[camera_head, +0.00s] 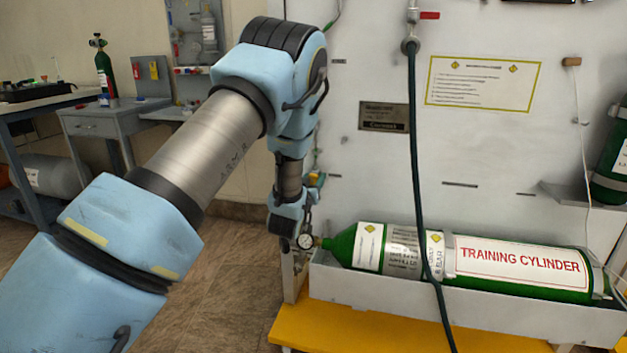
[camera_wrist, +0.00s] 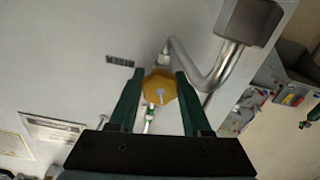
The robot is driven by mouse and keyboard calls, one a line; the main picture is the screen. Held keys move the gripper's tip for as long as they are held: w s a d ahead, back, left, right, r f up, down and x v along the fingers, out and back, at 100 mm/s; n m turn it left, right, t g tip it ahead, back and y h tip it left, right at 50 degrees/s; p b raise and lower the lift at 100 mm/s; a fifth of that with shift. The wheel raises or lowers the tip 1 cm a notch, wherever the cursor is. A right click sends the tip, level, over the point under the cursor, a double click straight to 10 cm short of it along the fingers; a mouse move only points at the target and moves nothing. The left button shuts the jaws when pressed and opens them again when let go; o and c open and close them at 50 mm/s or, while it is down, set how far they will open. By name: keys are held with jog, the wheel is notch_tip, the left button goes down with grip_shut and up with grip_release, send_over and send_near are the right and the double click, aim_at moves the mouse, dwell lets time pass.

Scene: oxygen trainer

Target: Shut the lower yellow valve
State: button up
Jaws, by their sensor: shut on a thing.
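A yellow valve knob (camera_wrist: 159,88) shows in the wrist view, with a small pale stem at its middle. My gripper (camera_wrist: 158,77) has its two green fingers on either side of the knob and is shut on it. In the head view, my arm's end (camera_head: 287,215) is at the left edge of the white panel, just left of the green cylinder's neck. A small yellow part (camera_head: 316,179) shows beside my wrist there; I cannot tell whether it is the same valve. My fingers are hidden in the head view.
A green training cylinder (camera_head: 515,265) lies in a white trough (camera_head: 470,307) above a yellow base (camera_head: 330,327). A pressure gauge (camera_head: 305,241) sits near its neck. A dark hose (camera_head: 413,140) hangs down the panel. In the wrist view, a bent metal pipe (camera_wrist: 203,78) runs close to the right finger.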

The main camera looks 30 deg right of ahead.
grip_shut()
jog(key=shift+m+b, duration=0.3)
jog(key=shift+m, duration=0.1)
jog(key=m+b, duration=0.1)
jog(key=m, duration=0.2)
jog(key=shift+m+b, duration=0.3)
jog(key=shift+m, duration=0.2)
jog(key=o, duration=1.1)
grip_release()
jog(key=shift+s+a, duration=0.1)
